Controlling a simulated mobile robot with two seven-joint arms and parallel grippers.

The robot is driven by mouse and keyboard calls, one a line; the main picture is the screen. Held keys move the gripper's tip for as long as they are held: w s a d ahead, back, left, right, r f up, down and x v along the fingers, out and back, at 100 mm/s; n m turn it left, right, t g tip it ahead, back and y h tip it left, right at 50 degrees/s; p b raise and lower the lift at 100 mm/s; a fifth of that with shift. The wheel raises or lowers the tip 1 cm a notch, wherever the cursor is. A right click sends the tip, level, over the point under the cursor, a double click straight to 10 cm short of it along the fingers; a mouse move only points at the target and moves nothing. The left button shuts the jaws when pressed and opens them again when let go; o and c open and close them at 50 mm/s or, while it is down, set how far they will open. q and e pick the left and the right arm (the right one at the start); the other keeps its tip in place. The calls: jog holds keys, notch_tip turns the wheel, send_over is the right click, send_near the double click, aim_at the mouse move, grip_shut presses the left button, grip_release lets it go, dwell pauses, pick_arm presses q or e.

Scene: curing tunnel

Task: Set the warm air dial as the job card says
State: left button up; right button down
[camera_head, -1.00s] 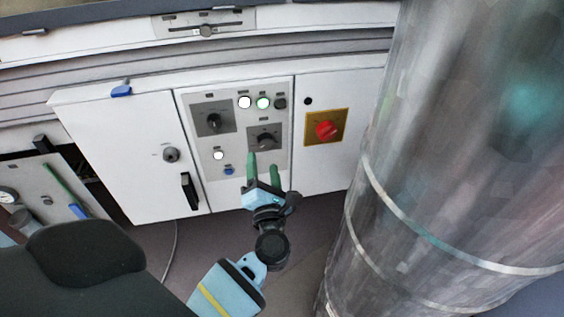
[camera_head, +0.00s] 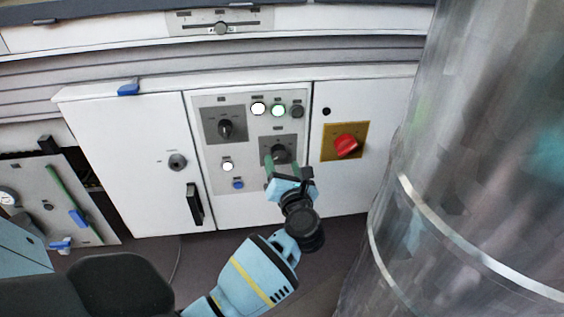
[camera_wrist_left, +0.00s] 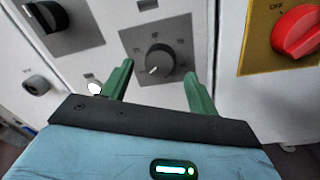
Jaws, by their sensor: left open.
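A dark round dial (camera_head: 281,153) sits on a grey plate at the lower right of the control panel (camera_head: 207,174). It also shows in the left wrist view (camera_wrist_left: 158,60), with its white pointer mark toward the lower left. The labels are too small to read, so I cannot tell whether it is the warm air dial. My left gripper (camera_head: 282,165) is open before this dial, one green finger to each side; in the wrist view the fingertips (camera_wrist_left: 158,70) flank its lower part. I cannot tell whether they touch it. A second dial (camera_head: 225,129) is up and left. No job card is recognisable.
A red switch (camera_head: 346,146) on a yellow plate is close right of the dial. White and green lamps (camera_head: 278,110) sit above it, a blue button (camera_head: 238,184) lower left. A cabinet door with a black handle (camera_head: 194,204) is left. A large metal cylinder (camera_head: 480,150) fills the right.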

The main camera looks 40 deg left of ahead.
aim_at(279, 154)
pick_arm(q)
jog(key=shift+x, duration=1.45)
jog(key=c, duration=1)
